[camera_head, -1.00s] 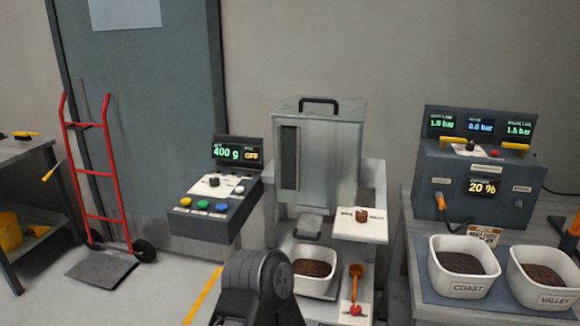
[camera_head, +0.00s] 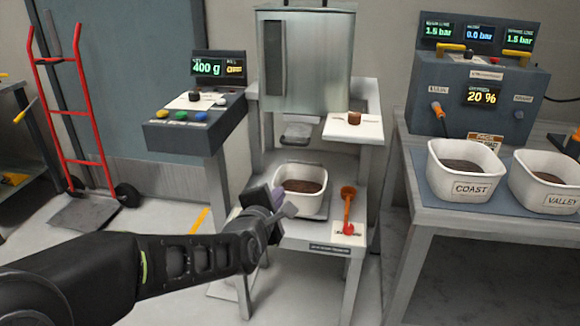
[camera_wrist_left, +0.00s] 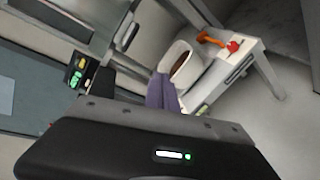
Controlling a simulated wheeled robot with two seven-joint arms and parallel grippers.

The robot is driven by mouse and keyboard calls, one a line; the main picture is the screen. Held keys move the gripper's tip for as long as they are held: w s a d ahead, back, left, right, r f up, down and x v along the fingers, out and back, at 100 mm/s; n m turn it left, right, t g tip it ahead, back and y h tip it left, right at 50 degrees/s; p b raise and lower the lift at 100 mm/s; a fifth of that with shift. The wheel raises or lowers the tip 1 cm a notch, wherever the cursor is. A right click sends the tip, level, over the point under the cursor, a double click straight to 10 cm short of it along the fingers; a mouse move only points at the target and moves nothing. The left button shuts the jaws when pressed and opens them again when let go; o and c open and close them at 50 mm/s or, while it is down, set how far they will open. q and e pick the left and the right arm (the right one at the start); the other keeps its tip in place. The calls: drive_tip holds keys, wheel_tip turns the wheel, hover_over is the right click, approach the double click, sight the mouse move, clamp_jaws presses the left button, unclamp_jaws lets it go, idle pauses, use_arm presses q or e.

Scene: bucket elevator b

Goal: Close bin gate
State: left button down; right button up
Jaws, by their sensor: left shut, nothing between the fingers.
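The steel bin (camera_head: 310,60) stands on the middle stand. Under it a grey gate plate with a dark handle (camera_head: 298,130) sticks out toward me; I cannot tell how far it is open. In the left wrist view a dark handle (camera_wrist_left: 130,36) shows at the upper left. My left gripper (camera_head: 282,203) is shut and empty, in front of the white tub (camera_head: 302,203), below and a little left of the gate. Its purple fingers (camera_wrist_left: 162,93) point at the tub in the left wrist view. My right gripper is not in view.
The tub of dark grounds sits on the lower shelf, with an orange-handled tool (camera_head: 348,208) to its right. A button console (camera_head: 195,122) stands left of the bin. A gauge box (camera_head: 478,98) and tubs marked COAST (camera_head: 470,186) and VALLEY (camera_head: 560,203) are at right.

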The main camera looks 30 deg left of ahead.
use_arm(q)
wheel_tip(320, 180, up, 5)
drive_tip(key=n, duration=0.7)
drive_tip(key=n+t, duration=0.1)
drive_tip(key=n, duration=0.5)
drive_tip(key=shift+s+f+n+y, duration=0.15)
drive_tip(key=shift+f+n+y, duration=0.05)
drive_tip(key=shift+n+y, duration=0.2)
drive_tip(key=r+x, duration=0.2)
drive_tip(key=x, duration=1.1)
drive_tip(key=shift+w+a+f, duration=0.15)
drive_tip(key=shift+w+f, duration=0.2)
drive_tip(key=shift+w, duration=0.15)
drive_tip(key=shift+w, duration=0.1)
